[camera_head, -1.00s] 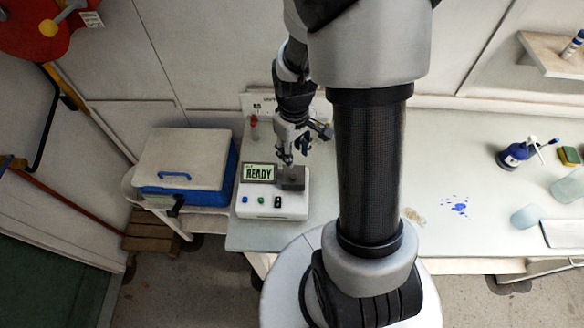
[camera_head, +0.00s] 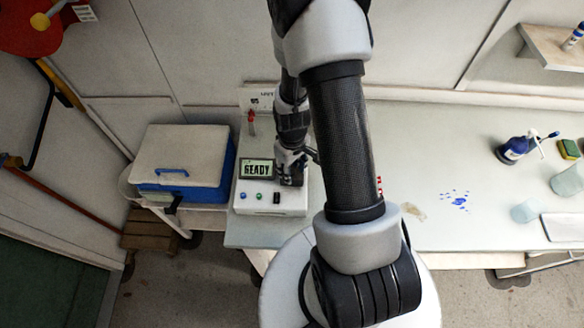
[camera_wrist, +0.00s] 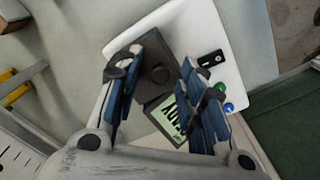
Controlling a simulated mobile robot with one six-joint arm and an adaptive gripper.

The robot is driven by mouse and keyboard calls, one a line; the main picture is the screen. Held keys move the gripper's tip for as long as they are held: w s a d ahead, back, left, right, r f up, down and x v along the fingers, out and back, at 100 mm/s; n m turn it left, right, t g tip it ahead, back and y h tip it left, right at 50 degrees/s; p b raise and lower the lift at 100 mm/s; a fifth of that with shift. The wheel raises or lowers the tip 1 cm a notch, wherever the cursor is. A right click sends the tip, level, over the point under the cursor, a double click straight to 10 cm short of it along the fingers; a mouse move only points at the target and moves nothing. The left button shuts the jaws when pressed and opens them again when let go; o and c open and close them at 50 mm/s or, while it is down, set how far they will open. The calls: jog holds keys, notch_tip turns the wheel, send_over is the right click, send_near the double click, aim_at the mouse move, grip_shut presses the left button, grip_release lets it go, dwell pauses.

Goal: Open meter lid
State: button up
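The white meter (camera_head: 248,206) stands at the left end of the bench, with a lit display (camera_head: 256,169) reading READY and several small buttons below it. My gripper (camera_wrist: 161,62) is open, with one blue-padded finger on each side of the lid and knob. I cannot see clear contact. In the head view my gripper (camera_head: 291,168) is over the right part of the meter and mostly hides the lid.
A blue cooler box with a white top (camera_head: 180,160) stands left of the meter. A red-topped item (camera_head: 251,120) is behind the meter. Blue spots mark the bench middle.

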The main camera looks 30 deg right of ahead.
jog(key=shift+c, duration=0.4)
grip_shut()
